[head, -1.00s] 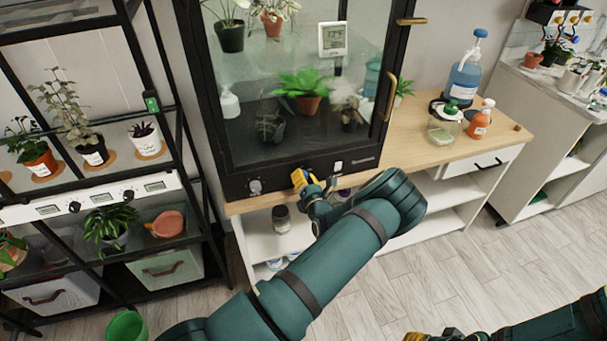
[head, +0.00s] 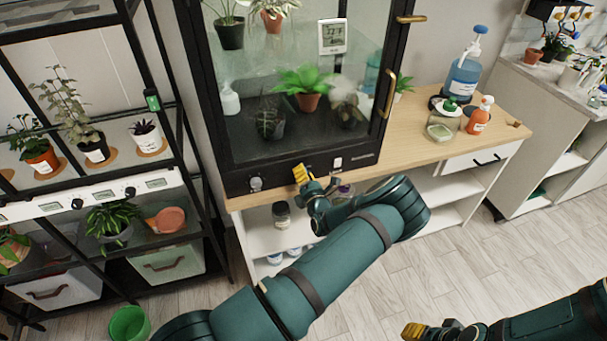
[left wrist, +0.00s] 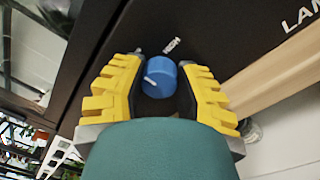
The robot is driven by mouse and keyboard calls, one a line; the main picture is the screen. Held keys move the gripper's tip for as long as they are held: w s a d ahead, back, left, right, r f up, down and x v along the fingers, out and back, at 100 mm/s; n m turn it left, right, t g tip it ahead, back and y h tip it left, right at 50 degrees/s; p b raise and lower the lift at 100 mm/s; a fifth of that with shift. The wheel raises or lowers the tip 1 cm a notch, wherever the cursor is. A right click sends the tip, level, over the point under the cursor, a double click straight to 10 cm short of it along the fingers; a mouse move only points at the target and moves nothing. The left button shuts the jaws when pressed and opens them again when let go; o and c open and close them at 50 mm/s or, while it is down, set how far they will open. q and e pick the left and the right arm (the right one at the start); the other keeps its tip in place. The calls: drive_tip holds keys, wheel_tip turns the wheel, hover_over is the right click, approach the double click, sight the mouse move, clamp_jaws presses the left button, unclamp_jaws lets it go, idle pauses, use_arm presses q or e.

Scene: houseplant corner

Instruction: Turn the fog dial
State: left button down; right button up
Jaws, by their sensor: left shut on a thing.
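The fog dial is a blue round knob with a white mark (left wrist: 160,77) on the cabinet's black lower front panel, seen in the left wrist view. My left gripper (left wrist: 160,88) has its yellow fingers on either side of the knob and is shut on it. In the head view the left gripper (head: 303,174) is at that panel and hides the knob. The glass plant cabinet (head: 240,172) stands on a wooden bench. My right gripper (head: 413,331) shows only at the bottom edge, away from the cabinet; its opening is unclear.
A grey knob (head: 255,183) and a small white switch (head: 338,162) flank my left gripper on the panel. A blue pump bottle (head: 462,77) and an orange bottle (head: 479,115) stand on the bench (head: 415,150) at right. A black plant shelf (head: 196,160) is at left.

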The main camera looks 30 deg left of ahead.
use_arm(q)
drive_tip(key=c, duration=0.6)
unclamp_jaws()
drive_tip(key=shift+w, duration=0.1)
drive_tip(key=shift+s+d, duration=0.35)
drive_tip(key=shift+d, duration=0.05)
drive_tip(key=v, duration=1.1)
drive_tip(key=shift+f, duration=0.1)
